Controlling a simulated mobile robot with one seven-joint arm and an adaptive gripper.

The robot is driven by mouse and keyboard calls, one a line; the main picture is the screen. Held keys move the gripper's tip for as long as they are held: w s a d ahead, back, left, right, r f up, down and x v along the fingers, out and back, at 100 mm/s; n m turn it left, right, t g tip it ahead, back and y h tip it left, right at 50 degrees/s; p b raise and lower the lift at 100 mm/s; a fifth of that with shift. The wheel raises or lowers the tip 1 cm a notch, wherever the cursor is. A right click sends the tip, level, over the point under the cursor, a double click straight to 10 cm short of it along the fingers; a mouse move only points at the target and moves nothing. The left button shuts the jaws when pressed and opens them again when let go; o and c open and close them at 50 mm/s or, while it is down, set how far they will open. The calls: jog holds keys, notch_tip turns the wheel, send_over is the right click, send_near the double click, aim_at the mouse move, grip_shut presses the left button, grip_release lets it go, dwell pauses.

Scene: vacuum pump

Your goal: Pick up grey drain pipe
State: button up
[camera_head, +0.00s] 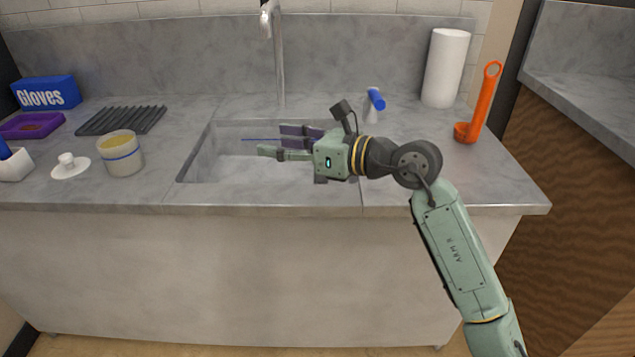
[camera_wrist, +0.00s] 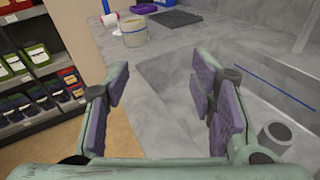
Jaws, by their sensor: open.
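A short grey pipe-like cylinder (camera_wrist: 275,138), with a dark open end, shows inside the sink at the lower right of the wrist view. It looks like the grey drain pipe. I cannot make it out in the head view, where my arm covers part of the sink. My gripper (camera_head: 272,145) is over the sink, pointing left, with its jaws apart and nothing between them. In the wrist view the purple-padded fingers (camera_wrist: 160,88) are spread wide, and the grey cylinder lies outside them, to the right of the right finger.
The sink (camera_head: 198,160) is set in the grey counter, with a tall faucet (camera_head: 279,60) behind it. A jar (camera_head: 121,155), white lid (camera_head: 70,167) and black rack (camera_head: 122,120) stand left. A blue-topped bottle (camera_head: 375,103), paper roll (camera_head: 445,68) and orange ladle (camera_head: 483,108) stand right.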

jog(key=w+d+f+h, duration=0.1)
jog(key=d+f, duration=0.1)
jog(key=d, duration=0.2)
jog(key=w+d+f+m+t+h, duration=0.1)
jog(key=d+f+h, duration=0.1)
jog(key=d, duration=0.3)
jog(key=w+d+f+m+h, duration=0.1)
jog(key=d+f+h, duration=0.1)
jog(key=d, duration=0.2)
jog(key=shift+w+d+f+t, duration=0.15)
jog(key=shift+w+f+t, duration=0.1)
jog(key=shift+t, duration=0.15)
jog(key=p+x, duration=0.3)
jog(key=x, duration=0.7)
jog(key=shift+w+d+f+p, duration=0.15)
jog(key=shift+w+d+p, duration=0.05)
jog(key=shift+w+p, duration=0.2)
grip_shut()
